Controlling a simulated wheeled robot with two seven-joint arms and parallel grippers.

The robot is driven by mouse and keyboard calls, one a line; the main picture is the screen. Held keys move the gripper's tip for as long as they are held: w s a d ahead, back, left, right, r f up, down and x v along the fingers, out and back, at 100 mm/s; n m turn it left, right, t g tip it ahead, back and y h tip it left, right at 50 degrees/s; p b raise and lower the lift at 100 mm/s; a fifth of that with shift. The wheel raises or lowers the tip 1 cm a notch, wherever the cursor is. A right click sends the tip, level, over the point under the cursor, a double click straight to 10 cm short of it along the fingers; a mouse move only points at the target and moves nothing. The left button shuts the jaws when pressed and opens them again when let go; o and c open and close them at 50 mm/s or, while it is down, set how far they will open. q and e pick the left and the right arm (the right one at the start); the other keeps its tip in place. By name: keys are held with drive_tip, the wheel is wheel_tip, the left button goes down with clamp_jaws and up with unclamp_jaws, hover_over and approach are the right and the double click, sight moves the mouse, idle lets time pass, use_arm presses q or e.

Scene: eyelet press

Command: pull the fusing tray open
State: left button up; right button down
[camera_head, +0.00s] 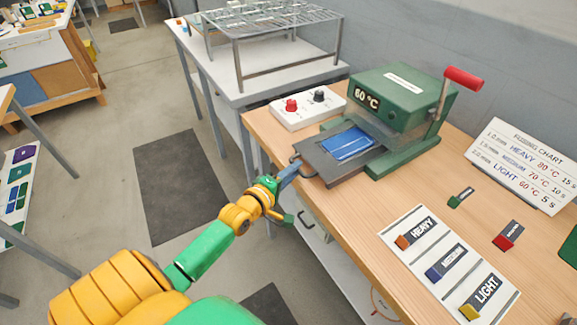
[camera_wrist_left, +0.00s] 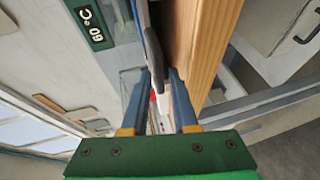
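The green press (camera_head: 400,88) stands on the wooden bench and its display reads 60 °C. Its dark grey fusing tray (camera_head: 322,163) sticks out on the left side, with a blue piece (camera_head: 347,143) lying on it. A dark handle (camera_head: 296,166) is at the tray's outer end. My left gripper (camera_head: 290,172) is at that handle. My right gripper is not in view.
A white control box (camera_head: 308,108) with a red and a black knob sits behind the tray. The red-tipped lever (camera_head: 463,78) rises at the press's right. A label card (camera_head: 412,238) and a fusing chart (camera_head: 530,165) are on the bench. Floor left of the bench is free.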

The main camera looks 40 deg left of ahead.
use_arm(q)
drive_tip(key=v, duration=0.5)
drive_tip(key=shift+s, duration=0.15)
drive_tip(key=s+d+f+m+g, duration=0.2)
drive_tip(key=s+f+m+g, duration=0.4)
drive_tip(key=f, duration=0.7)
drive_tip(key=s+d+f+m+g, duration=0.1)
drive_tip(key=s+f+m+g, duration=0.15)
drive_tip(key=s+f, duration=0.85)
drive_tip(key=s+d+f+m+g, duration=0.3)
drive_tip(key=s+f+m, duration=0.2)
drive_tip(key=s, duration=0.3)
drive_tip(key=s+d+f+m+g, duration=0.3)
drive_tip(key=s+d+f+m, duration=0.1)
drive_tip(key=s+f+m, duration=0.2)
drive_tip(key=shift+s+f, duration=0.7)
drive_tip(key=shift+s, duration=0.5)
